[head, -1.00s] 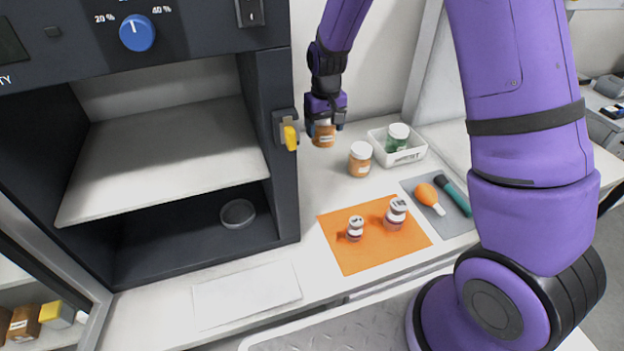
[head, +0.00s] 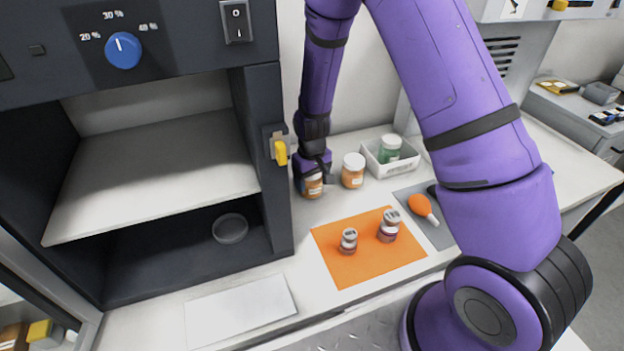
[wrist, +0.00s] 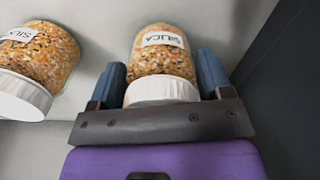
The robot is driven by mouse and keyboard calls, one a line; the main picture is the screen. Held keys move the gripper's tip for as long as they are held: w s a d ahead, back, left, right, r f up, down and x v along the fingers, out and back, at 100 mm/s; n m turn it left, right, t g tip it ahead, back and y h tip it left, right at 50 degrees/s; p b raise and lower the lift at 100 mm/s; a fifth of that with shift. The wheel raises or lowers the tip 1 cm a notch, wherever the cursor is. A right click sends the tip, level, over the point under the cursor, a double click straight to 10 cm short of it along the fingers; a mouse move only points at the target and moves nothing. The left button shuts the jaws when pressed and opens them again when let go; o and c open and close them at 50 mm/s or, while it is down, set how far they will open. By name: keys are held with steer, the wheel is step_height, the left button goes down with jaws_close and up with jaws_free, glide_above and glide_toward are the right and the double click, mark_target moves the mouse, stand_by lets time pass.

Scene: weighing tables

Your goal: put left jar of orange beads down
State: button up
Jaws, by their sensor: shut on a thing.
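The left jar of orange beads (head: 313,187) is at the back of the table, left of a second jar of orange beads (head: 352,171). My gripper (head: 314,178) is shut on the left jar from above. In the wrist view, the held jar (wrist: 163,56) shows orange speckled beads, a white lid and a label reading SILICA between the two fingers (wrist: 162,88). The second jar (wrist: 37,62) stands beside it, apart. The held jar's base looks at or very near the table top; I cannot tell if it touches.
A dark cabinet with a yellow latch (head: 280,152) stands close on the left. A white tray (head: 392,166) with a green jar (head: 389,149) is at the right. An orange mat (head: 345,268) with two small bottles lies in front. A grey mat (head: 440,235) holds an orange bulb.

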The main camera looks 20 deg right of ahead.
steer(key=shift+f, duration=0.15)
steer(key=o, duration=1.1)
steer(key=shift+c, duration=0.2)
